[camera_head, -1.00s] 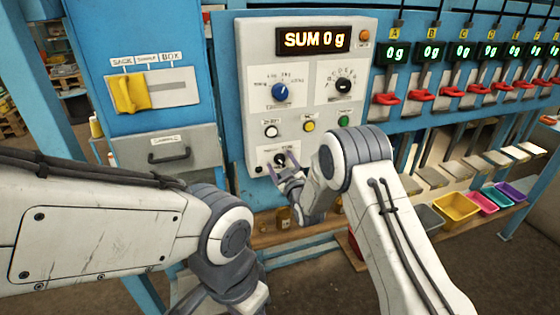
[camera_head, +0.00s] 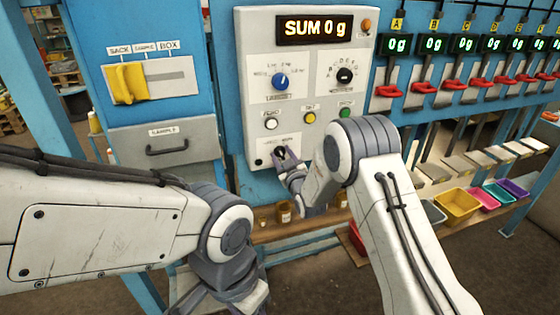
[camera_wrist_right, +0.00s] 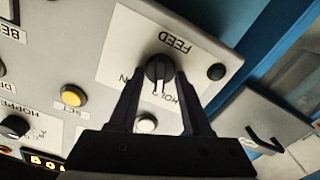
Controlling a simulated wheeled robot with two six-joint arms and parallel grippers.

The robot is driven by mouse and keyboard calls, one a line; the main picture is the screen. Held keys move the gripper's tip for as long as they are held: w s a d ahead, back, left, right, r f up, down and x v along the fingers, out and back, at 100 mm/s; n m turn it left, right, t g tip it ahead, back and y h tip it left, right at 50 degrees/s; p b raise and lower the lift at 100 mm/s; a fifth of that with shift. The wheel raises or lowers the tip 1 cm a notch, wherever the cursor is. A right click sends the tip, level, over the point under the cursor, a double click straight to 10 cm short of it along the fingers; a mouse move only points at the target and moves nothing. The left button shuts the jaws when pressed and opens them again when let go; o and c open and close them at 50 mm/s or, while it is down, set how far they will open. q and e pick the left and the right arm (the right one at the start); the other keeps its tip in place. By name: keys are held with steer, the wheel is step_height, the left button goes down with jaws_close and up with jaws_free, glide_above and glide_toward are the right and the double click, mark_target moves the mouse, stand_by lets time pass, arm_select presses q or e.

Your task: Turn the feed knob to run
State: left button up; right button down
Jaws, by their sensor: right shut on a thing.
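The feed knob (camera_head: 281,152) is a small dark round knob on a white plate low on the grey control panel. My right gripper (camera_head: 282,158) is at the knob, its fingers shut on it. In the right wrist view the feed knob (camera_wrist_right: 159,68) sits between the two fingertips of my right gripper (camera_wrist_right: 158,80), with the word FEED upside down above it. The HOLD lettering and part of another label show below, partly covered by the fingers. I cannot tell clearly which way the knob points.
The panel (camera_head: 358,100) also carries a blue knob (camera_head: 280,82), a black knob (camera_head: 344,75), and white, yellow and green buttons close above. A grey drawer (camera_head: 165,146) is at left. Red levers and coloured bins (camera_head: 457,203) are at right. A shelf with jars runs below.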

steer(key=m+b, duration=0.2)
steer(key=b, duration=0.1)
steer(key=m+b, duration=0.5)
steer(key=b, duration=0.2)
steer(key=shift+d+f+m, duration=0.15)
steer(key=shift+f+m, duration=0.25)
steer(key=shift+r+m+b, duration=0.15)
steer(key=shift+m+b, duration=1.15)
steer(key=shift+b, duration=0.05)
steer(key=shift+c, duration=2)
jaws_free()
steer(key=shift+o, duration=0.2)
steer(key=shift+r, duration=0.1)
steer(key=shift+d, duration=0.1)
